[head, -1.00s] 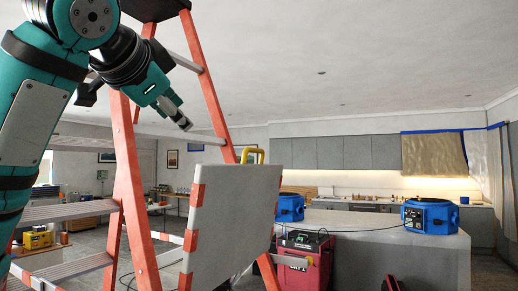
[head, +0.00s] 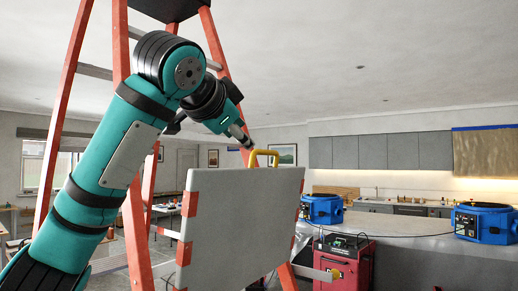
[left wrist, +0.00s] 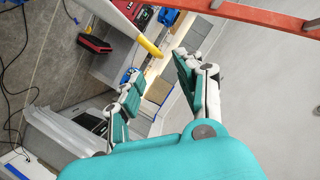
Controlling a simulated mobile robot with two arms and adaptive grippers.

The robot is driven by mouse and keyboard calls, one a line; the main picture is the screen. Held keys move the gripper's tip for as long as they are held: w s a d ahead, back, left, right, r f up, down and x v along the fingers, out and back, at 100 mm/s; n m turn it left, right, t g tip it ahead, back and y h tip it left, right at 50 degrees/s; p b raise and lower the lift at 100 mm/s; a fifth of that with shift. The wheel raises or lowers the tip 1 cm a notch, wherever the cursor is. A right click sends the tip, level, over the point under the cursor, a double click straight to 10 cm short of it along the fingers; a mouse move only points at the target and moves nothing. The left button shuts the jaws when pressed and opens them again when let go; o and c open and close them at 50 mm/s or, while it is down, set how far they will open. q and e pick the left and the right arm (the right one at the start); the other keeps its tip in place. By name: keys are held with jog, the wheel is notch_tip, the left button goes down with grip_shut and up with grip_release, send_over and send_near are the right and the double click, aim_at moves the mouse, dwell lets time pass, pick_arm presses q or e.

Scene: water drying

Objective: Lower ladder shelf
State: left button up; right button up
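The ladder shelf (head: 240,225) is a grey panel with orange-and-white striped edges, tilted steeply up on the orange ladder (head: 132,180). A yellow handle (head: 263,154) stands on its top edge. My left gripper (head: 247,142) is just above and left of the handle in the head view. In the left wrist view, my left gripper (left wrist: 156,64) has its fingers spread with nothing between them. The yellow handle (left wrist: 150,47) shows just beyond the fingertips, apart from them. My right gripper is not in view.
Behind the shelf stand a red machine (head: 342,262) and a counter (head: 400,235) with two blue machines (head: 322,208) on it. An orange ladder rail (left wrist: 265,17) crosses the top of the left wrist view. Black cables (left wrist: 20,70) lie on the floor.

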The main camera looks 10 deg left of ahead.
aim_at(262, 153)
pick_arm(q)
jog(key=p+x, duration=0.1)
jog(key=x, duration=0.2)
jog(key=p+x, duration=0.1)
jog(key=x, duration=0.3)
jog(key=d+p+x, duration=0.1)
jog(key=x, duration=0.3)
jog(key=shift+r, duration=0.1)
jog(key=shift+w+a, duration=0.1)
jog(key=shift+w, duration=0.2)
jog(key=shift+w+f, duration=0.25)
jog(key=shift+f, duration=0.05)
jog(key=shift+w, duration=0.1)
jog(key=shift+c, duration=0.5)
grip_shut()
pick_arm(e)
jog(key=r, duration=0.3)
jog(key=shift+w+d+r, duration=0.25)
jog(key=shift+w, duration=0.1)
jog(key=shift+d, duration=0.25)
